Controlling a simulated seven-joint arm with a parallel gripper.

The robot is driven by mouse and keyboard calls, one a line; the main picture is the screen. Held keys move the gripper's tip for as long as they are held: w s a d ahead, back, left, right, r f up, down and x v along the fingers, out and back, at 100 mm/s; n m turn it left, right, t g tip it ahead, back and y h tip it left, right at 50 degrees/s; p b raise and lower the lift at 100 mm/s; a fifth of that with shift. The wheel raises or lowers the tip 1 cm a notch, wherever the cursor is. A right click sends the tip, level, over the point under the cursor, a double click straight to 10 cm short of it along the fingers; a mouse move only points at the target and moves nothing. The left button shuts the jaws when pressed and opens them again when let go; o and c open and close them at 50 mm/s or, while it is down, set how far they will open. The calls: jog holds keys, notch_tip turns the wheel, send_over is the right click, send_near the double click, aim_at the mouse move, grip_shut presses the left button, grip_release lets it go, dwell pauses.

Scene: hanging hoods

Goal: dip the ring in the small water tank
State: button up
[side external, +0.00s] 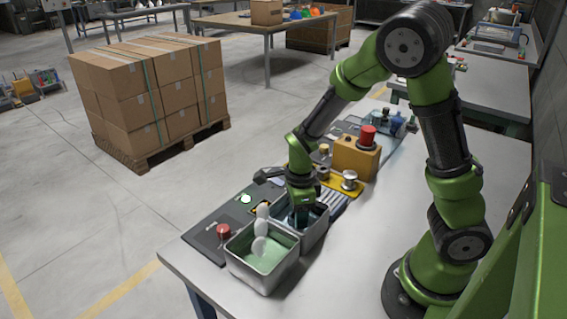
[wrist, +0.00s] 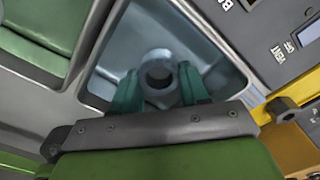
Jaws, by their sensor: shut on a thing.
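My gripper (wrist: 158,82) is shut on a grey metal ring (wrist: 157,54), which sits between its two teal fingertips in the wrist view. Fingertips and ring are over or within a metal tank with a bluish inside (wrist: 207,40). In the side external view my gripper (side external: 299,204) points down into this tank (side external: 316,235), and the ring is hidden. I cannot tell whether the ring touches the water.
A second tank with a green inside (side external: 240,262) stands directly beside it. White rounded shapes (side external: 261,228) show over that tank. A red knob (side external: 223,230) sits on a dark panel at left. A yellow box with a red button (side external: 357,156) stands behind.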

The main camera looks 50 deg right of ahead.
notch_tip(320, 180, up, 8)
jog(key=shift+r, duration=0.25)
dwell(1.0)
dwell(1.2)
